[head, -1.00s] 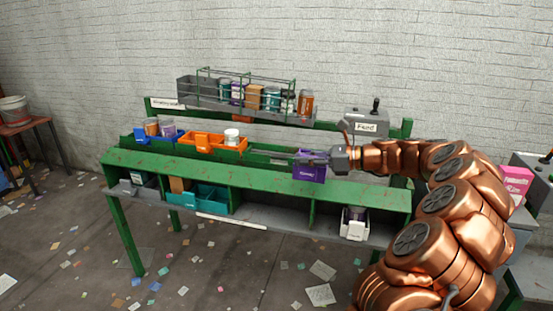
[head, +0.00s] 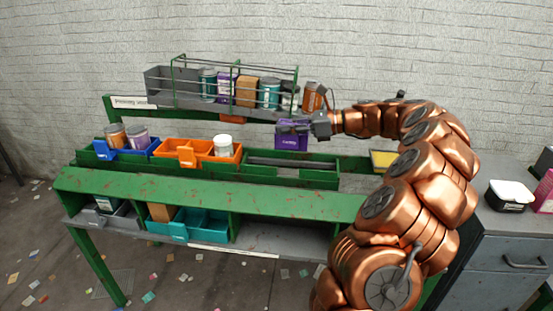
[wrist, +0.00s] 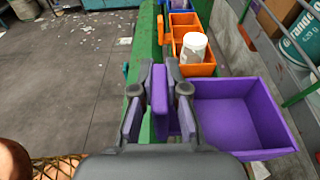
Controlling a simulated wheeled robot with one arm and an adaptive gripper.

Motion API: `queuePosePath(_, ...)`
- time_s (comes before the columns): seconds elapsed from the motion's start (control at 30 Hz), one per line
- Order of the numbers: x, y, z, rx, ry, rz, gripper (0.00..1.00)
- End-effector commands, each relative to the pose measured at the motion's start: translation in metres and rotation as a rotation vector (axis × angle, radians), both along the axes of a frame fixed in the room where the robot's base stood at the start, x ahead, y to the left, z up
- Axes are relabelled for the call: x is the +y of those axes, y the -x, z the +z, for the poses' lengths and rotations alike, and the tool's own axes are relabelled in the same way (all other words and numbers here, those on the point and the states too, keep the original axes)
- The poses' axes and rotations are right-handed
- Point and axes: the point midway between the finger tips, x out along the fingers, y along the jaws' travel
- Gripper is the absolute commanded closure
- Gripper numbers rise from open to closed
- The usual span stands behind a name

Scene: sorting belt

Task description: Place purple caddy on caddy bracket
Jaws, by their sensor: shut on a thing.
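My gripper (head: 290,128) is shut on the purple caddy (head: 291,142) and holds it raised above the empty right part of the green trough, below the upper rack. In the wrist view my gripper (wrist: 160,85) has the caddy's upright purple tab (wrist: 160,103) between its fingers. The open, empty purple caddy (wrist: 228,118) extends to the right of the fingers. The caddy bracket is probably the green trough with grey rails (head: 292,172), right of the orange caddy (head: 170,152); the label is not readable there.
The orange caddy holds a white jar (head: 223,147). A blue caddy (head: 112,153) with two jars sits further left. A wire rack (head: 160,85) with several containers is above and behind. The green shelf top (head: 200,197) in front is clear. A yellow item (head: 383,160) lies right.

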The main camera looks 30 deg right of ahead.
Motion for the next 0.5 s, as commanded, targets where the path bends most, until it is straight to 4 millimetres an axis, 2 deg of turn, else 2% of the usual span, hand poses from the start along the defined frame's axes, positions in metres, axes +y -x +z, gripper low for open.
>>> queuePosePath(0.07,0.001,-0.001,-0.005,0.0,-0.001,0.003,1.0)
queuePosePath(0.3,0.006,-0.002,-0.043,0.002,-0.004,0.011,1.0)
queuePosePath(0.5,0.005,-0.002,-0.061,-0.001,-0.001,0.009,1.0)
